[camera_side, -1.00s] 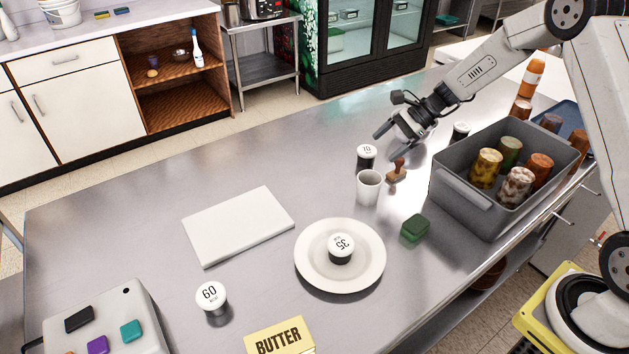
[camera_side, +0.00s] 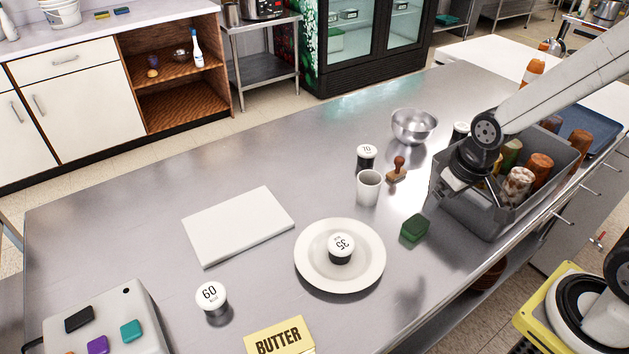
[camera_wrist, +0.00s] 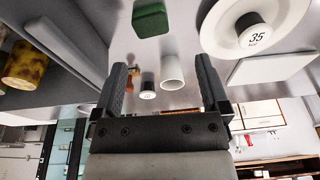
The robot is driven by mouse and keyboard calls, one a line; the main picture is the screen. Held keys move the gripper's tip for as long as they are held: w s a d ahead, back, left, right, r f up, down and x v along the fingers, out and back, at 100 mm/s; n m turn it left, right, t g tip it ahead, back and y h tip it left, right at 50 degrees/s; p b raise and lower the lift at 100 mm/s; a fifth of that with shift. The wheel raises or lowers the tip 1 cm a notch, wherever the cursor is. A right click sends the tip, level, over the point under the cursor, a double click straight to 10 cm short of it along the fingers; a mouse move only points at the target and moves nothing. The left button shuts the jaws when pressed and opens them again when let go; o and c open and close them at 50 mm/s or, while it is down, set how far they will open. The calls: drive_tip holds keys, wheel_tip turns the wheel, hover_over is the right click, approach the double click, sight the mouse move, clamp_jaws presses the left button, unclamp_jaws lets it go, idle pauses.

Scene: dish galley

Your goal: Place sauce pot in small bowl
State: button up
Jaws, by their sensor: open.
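A metal small bowl (camera_side: 414,126) stands upright toward the back of the counter and looks empty. Several items could be the sauce pot, and I cannot tell which: a plain white cup (camera_side: 369,187), and black-and-white lidded pots marked 70 (camera_side: 366,157), 60 (camera_side: 211,298) and 35 (camera_side: 341,248). The white cup also shows in the wrist view (camera_wrist: 173,72), with a dark pot (camera_wrist: 147,86) beside it. My gripper (camera_side: 452,186) is over the left side of the grey bin. In the wrist view, its fingers (camera_wrist: 163,85) are apart with nothing held.
The grey bin (camera_side: 484,222) holds several spice jars. A wooden stamp (camera_side: 397,170) and green sponge (camera_side: 414,228) lie near the cup. A white plate (camera_side: 307,266) carries the 35 pot. A white board (camera_side: 238,226) and butter box (camera_side: 279,337) lie left and front.

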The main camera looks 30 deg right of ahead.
drive_tip(key=shift+s+n, duration=0.25)
drive_tip(key=shift+n, duration=0.05)
drive_tip(key=shift+o, duration=0.3)
drive_tip(key=shift+w, duration=0.1)
drive_tip(key=n+t+y, duration=0.1)
drive_tip(key=n+y, duration=0.2)
drive_tip(key=n, duration=0.4)
hover_over(368, 150)
drive_tip(key=s+d, duration=0.2)
wheel_tip(368, 150, down, 5)
drive_tip(key=shift+a, duration=0.15)
drive_tip(key=shift+x, duration=1.25)
